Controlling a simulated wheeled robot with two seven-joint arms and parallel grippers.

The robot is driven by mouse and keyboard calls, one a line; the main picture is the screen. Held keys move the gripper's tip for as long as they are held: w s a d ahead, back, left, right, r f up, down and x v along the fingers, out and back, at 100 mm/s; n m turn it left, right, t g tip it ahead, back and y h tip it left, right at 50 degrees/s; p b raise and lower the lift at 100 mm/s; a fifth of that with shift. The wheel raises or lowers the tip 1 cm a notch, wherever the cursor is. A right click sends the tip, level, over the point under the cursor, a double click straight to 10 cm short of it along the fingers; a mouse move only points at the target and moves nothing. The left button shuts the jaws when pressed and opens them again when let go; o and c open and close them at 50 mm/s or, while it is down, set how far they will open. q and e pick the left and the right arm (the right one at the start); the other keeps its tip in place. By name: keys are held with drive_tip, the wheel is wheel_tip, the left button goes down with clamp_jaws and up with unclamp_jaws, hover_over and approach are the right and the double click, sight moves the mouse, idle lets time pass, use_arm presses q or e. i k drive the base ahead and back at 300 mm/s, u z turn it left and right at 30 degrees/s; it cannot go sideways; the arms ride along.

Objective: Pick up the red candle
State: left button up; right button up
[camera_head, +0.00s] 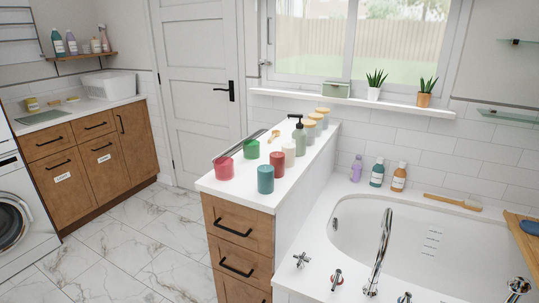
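A dark red candle (277,164) stands upright on the white top (250,196) of the wooden drawer cabinet. A teal candle (265,180) stands in front of it and a cream candle (289,154) just behind and to its right. A brighter crimson cup-shaped thing (224,170) stands near the left front corner, and a similar green one (251,149) is behind it. Neither of my grippers is in view.
A pump bottle (299,135), several lidded jars (316,119) and a wooden spoon-like item (274,135) stand or lie farther back. The bathtub (420,240) with its tall tap (381,250) is at right. Marble floor (140,245) is clear at left.

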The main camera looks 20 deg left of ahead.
sight(277, 158)
drive_tip(key=u, duration=0.75)
drive_tip(key=i, duration=0.8)
drive_tip(key=u, duration=0.85)
